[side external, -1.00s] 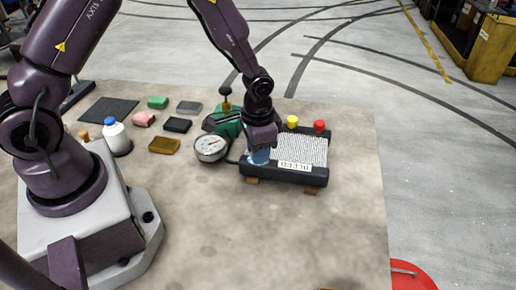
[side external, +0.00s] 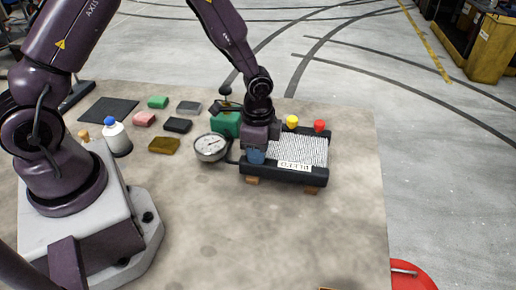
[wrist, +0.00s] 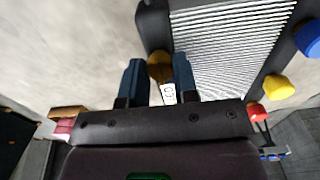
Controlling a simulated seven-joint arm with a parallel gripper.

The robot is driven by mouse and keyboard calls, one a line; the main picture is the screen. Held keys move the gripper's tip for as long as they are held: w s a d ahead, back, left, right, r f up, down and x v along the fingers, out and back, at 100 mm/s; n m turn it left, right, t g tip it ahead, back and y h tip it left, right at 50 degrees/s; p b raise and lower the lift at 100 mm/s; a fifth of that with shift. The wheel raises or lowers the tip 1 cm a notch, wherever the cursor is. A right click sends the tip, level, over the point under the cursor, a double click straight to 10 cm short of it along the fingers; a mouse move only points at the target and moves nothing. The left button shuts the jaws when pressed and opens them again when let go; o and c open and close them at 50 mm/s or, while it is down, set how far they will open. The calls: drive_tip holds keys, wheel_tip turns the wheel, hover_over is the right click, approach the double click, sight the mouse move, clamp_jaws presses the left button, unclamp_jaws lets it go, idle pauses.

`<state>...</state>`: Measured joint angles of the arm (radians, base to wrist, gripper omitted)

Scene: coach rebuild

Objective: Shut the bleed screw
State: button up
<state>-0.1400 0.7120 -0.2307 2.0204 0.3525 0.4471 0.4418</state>
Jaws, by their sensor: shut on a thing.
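The dark-framed radiator (side external: 284,178) with a ribbed light face lies on the table, with a "BLEED" label (side external: 294,165) on its near edge. My gripper (side external: 256,155) points down at its near left corner. In the wrist view, the two blue fingers of my gripper (wrist: 157,80) are on either side of a round brass-coloured screw head (wrist: 160,66), shut on it. A small white tag (wrist: 168,94) shows between the fingers. The screw is hidden by the fingers in the side view. How far it is turned cannot be told.
A yellow cap (side external: 292,121) and a red cap (side external: 319,126) stand at the radiator's far edge. Several coloured blocks and a white bottle (side external: 116,138) are farther left.

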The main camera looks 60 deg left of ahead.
idle(0.3)
drive_tip(key=o, duration=0.9)
wheel_tip(320, 180, up, 13)
